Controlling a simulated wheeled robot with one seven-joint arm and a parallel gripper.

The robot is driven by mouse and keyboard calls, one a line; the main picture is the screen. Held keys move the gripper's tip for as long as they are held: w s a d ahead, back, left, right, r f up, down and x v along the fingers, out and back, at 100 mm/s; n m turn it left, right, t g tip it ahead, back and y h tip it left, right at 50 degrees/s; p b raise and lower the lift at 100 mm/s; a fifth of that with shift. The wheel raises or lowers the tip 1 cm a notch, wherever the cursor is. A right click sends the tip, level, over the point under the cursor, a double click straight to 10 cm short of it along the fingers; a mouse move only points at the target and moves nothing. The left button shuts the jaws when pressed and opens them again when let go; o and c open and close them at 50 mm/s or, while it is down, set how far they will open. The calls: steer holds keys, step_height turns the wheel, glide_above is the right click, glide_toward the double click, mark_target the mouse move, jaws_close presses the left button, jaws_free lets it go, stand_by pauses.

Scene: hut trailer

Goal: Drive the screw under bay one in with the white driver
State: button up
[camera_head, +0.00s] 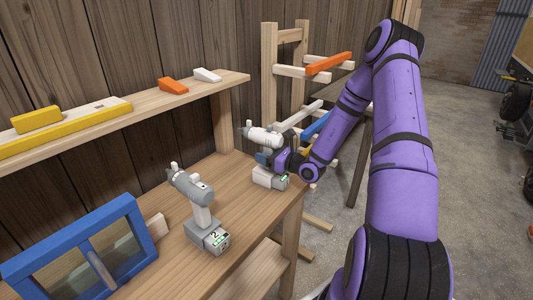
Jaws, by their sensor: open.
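The white driver (264,138) stands upright on its battery base at the right end of the wooden workbench (165,262), its nose toward the left. A small green light shows on its base. My gripper (264,158) comes in from the right at the height of the driver's handle. It is open; the fingers are small and partly hidden against the driver, so I cannot tell whether they touch the handle. I cannot make out the screw or any bay marking.
A grey driver (202,208) marked 2 stands nearer on the bench. A blue frame (130,212) leans at the left. A shelf (140,101) above holds yellow, orange and white pieces. A wooden rack (269,75) with coloured bars stands behind my arm. Open floor lies at right.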

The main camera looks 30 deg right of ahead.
steer(key=shift+c, duration=0.2)
jaws_close()
steer(key=shift+r, duration=0.15)
